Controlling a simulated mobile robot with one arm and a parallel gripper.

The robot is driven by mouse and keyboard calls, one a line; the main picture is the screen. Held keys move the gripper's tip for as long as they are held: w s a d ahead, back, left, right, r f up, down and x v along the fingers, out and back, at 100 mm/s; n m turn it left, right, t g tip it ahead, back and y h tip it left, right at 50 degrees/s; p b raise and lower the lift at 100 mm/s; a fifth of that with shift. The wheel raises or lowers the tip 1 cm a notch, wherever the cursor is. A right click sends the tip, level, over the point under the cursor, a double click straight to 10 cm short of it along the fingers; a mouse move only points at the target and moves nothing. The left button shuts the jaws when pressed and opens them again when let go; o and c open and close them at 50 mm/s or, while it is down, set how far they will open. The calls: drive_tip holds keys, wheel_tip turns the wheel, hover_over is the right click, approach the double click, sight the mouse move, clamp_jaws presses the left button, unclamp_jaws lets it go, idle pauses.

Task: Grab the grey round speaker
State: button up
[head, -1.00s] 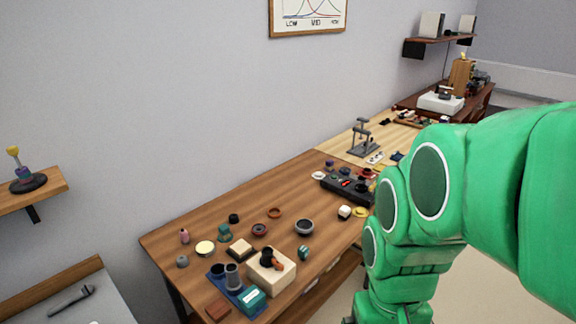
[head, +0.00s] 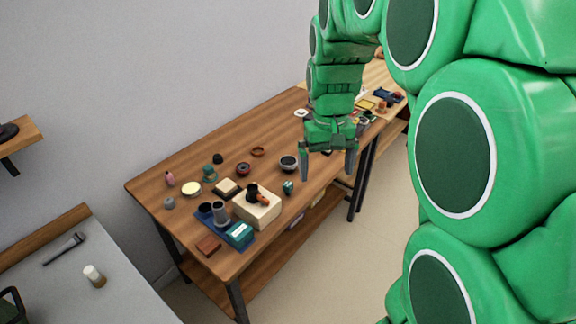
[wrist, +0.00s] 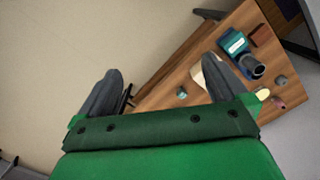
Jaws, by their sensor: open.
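A round grey piece with a dark top (head: 289,163) sits on the wooden table, near the middle of its right half. A smaller plain grey round piece (head: 169,202) stands at the table's left end; it also shows in the wrist view (wrist: 281,80). I cannot tell for sure which of the two is the speaker. My gripper (head: 327,174) is open and empty, fingers pointing down, just right of the dark-topped piece in the head view and seemingly above the table's front edge. In the wrist view my gripper (wrist: 162,66) has nothing between its fingers.
A small teal piece (head: 288,187) lies close to the dark-topped one. A cream block (head: 262,214), a blue tray (head: 210,219) and several small round pieces crowd the left half. The table's front edge (head: 300,206) drops to a lower shelf.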

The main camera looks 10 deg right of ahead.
drive_tip(key=w+f, duration=0.3)
drive_tip(key=w, duration=0.7)
drive_tip(key=n+t, duration=0.1)
drive_tip(key=n, duration=0.1)
hover_over(289, 161)
drive_tip(key=s, duration=0.1)
wheel_tip(289, 161, down, 17)
drive_tip(key=shift+f, duration=0.15)
drive_tip(key=shift+w+a+f, duration=0.15)
drive_tip(key=shift+w+f, duration=0.25)
drive_tip(key=shift+f, duration=0.25)
drive_tip(key=shift+w+f, duration=0.15)
drive_tip(key=shift+f, duration=3.55)
drive_tip(key=c, duration=1.3)
drive_tip(key=shift+o, duration=0.2)
